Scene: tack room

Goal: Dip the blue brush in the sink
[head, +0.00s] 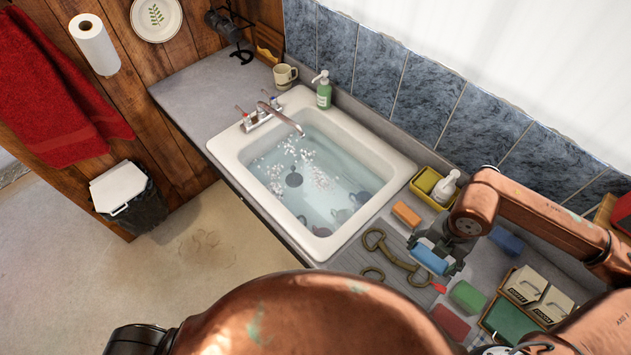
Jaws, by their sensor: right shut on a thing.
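The white sink (227,150) is set in the grey counter and holds clear water (335,185) with patches of foam. Several dark cups or similar items lie under the water. My right gripper (436,254) is shut on a blue block-shaped thing, which I take as the blue brush (430,259). It is held over the counter, right of the sink and apart from the water. The gripper fingers hide part of it, and its bristles cannot be made out. My left gripper is not in view.
A faucet (275,112) stands at the sink's back left, with a green soap bottle (323,93) beside it. An orange block (406,214), a yellow caddy (427,181), brass bit-like hardware (385,249), a green block (467,297) and another blue block (506,241) crowd the right counter.

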